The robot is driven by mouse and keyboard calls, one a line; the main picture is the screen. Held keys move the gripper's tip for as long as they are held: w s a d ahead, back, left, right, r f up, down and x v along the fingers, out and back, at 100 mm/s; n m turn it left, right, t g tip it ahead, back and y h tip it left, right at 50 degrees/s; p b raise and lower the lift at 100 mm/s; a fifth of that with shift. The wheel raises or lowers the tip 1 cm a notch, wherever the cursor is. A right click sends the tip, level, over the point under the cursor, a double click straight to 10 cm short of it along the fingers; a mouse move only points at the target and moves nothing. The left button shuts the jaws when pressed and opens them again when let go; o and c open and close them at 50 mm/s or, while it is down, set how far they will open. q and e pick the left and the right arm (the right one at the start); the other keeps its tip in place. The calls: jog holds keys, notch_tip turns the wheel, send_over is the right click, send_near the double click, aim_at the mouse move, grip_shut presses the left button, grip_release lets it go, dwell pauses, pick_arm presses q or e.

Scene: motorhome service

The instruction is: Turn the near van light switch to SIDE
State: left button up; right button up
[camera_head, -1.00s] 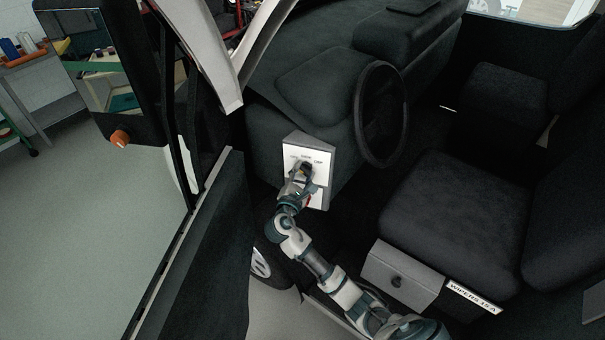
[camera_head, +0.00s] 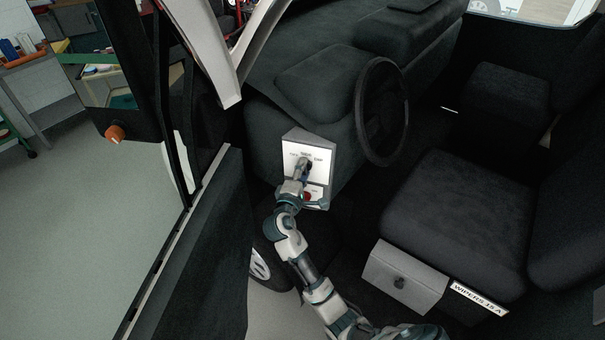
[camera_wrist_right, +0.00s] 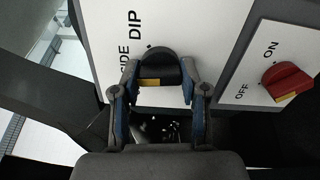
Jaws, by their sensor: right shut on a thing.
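The near van light switch is a black knob (camera_wrist_right: 158,66) with a yellow mark, on a white panel (camera_head: 318,151) below the dashboard. In the right wrist view the printed words SIDE and DIP show beside it, SIDE partly cut off by the finger. My right gripper (camera_wrist_right: 159,78) has its blue-padded fingers on either side of the knob, shut on it. In the head view the right gripper (camera_head: 304,167) is at the panel and covers most of the knob. I cannot tell which label the knob points at. My left gripper is not in view.
A red ON/OFF knob (camera_wrist_right: 287,80) is close beside the light switch and also shows below it in the head view (camera_head: 307,196). The steering wheel (camera_head: 382,112) and seat (camera_head: 455,215) are to the right. The open door (camera_head: 200,250) is to the left.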

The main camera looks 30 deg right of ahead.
jog(key=shift+f+m, duration=0.45)
jog(key=shift+m, duration=0.15)
jog(key=shift+b, duration=0.3)
jog(key=o, duration=1)
jog(key=shift+o, duration=0.7)
jog(key=shift+r, duration=0.2)
jog(key=shift+s+a, duration=0.1)
jog(key=v, duration=1.2)
